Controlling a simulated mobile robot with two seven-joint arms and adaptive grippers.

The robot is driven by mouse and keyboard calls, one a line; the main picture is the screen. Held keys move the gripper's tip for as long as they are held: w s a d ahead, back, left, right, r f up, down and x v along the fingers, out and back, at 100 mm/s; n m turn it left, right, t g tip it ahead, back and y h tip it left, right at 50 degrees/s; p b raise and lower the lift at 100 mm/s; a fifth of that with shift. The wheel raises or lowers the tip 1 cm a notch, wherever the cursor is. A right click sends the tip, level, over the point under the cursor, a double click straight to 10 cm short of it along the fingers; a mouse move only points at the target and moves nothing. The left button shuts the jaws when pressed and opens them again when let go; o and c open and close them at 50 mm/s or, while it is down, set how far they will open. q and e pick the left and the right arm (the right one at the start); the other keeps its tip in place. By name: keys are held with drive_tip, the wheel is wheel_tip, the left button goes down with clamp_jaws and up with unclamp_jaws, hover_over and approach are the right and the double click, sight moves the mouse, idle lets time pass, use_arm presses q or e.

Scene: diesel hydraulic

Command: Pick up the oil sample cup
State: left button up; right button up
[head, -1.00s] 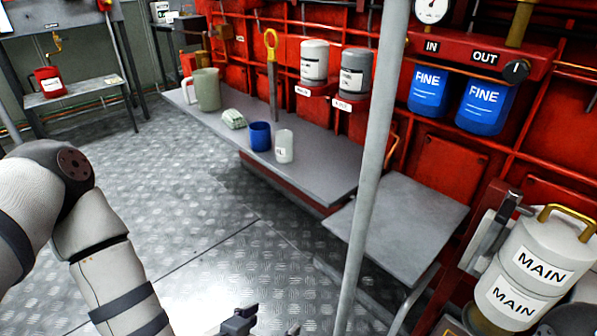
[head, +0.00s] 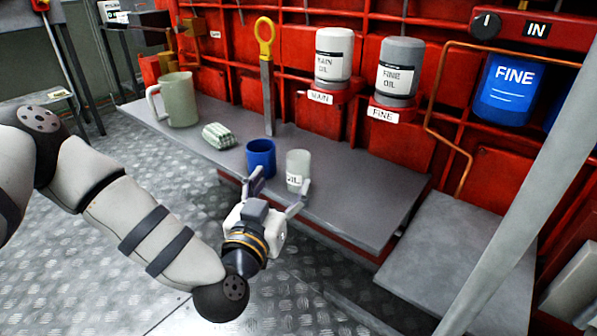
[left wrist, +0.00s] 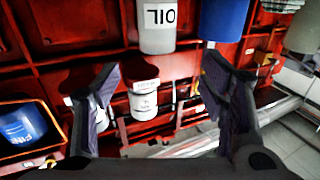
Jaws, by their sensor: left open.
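The oil sample cup (head: 298,163) is a pale translucent cup with an OIL label. It stands upright near the front edge of the grey bench (head: 345,207). My left gripper (head: 280,186) is open and empty, in front of the cup. One finger overlaps the cup's lower right edge, and the other overlaps the blue mug. In the left wrist view the cup (left wrist: 157,28) hangs upside down at the top centre, beyond the gap between the open fingers (left wrist: 161,65). Contact is not visible. My right gripper is out of view.
A blue mug (head: 261,157) stands close left of the cup. A folded striped cloth (head: 219,135) and a grey-green jug (head: 179,99) are farther left. A yellow-handled tool (head: 266,75) stands behind. A pale post (head: 520,190) crosses the right side. The bench right of the cup is clear.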

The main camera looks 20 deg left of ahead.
sight(295, 165)
use_arm(q)
drive_tip(key=w, duration=0.3)
drive_tip(key=w+b, duration=0.1)
drive_tip(key=w, duration=0.3)
drive_tip(key=w+b, duration=0.1)
drive_tip(key=w, duration=0.2)
drive_tip(key=shift+w+a+f, duration=0.1)
drive_tip(key=shift+w+f, duration=0.2)
drive_tip(key=shift+f, duration=0.05)
drive_tip(key=c, duration=1.2)
